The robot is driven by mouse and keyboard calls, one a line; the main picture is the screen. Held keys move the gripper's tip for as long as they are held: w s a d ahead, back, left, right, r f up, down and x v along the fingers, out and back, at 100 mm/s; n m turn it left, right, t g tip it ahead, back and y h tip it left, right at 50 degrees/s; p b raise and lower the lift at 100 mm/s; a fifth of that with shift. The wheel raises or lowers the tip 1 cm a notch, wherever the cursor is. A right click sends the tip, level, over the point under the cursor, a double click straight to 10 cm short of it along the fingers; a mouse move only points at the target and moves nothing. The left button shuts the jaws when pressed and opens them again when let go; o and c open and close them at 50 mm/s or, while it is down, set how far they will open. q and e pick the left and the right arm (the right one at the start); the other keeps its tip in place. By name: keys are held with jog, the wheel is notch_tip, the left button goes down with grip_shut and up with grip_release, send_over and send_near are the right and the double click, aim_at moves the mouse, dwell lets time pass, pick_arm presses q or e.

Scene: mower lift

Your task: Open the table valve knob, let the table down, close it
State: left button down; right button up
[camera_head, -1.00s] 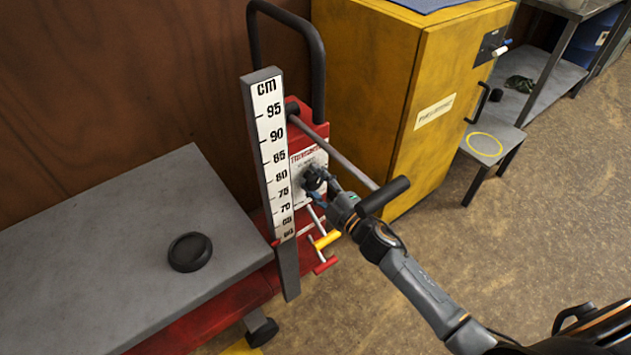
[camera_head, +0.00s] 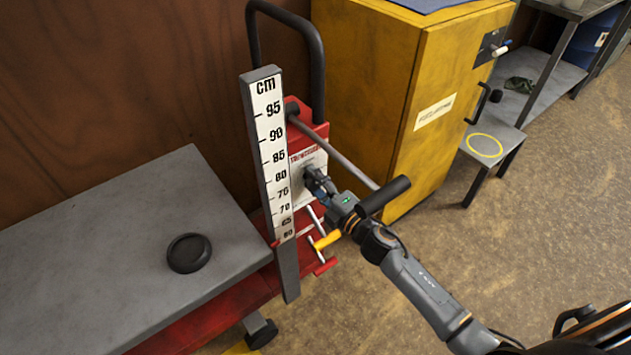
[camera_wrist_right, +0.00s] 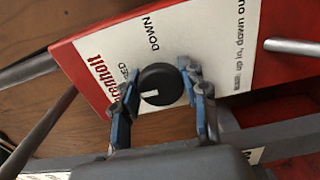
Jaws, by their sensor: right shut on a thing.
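The table valve knob (camera_wrist_right: 158,84) is round and black with a white mark, on a white label plate with "DOWN" and partly hidden lettering. In the head view the fingers hide the knob. The grey lift table top (camera_head: 110,240) is at the left, beside the upright cm scale (camera_head: 272,150), near its lowest marks. My left gripper is not in view.
A black round puck (camera_head: 189,253) lies on the table. A grey bar with a black grip (camera_head: 384,195) passes close to my right wrist. A yellow-handled lever (camera_head: 327,240) is below. A yellow cabinet (camera_head: 400,90) stands behind; open floor is at the right.

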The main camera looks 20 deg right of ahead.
jog(key=o, duration=1.2)
jog(key=shift+c, duration=0.2)
jog(key=shift+s+d, duration=0.1)
jog(key=shift+s, duration=0.2)
jog(key=v, duration=1.1)
jog(key=shift+s, duration=0.2)
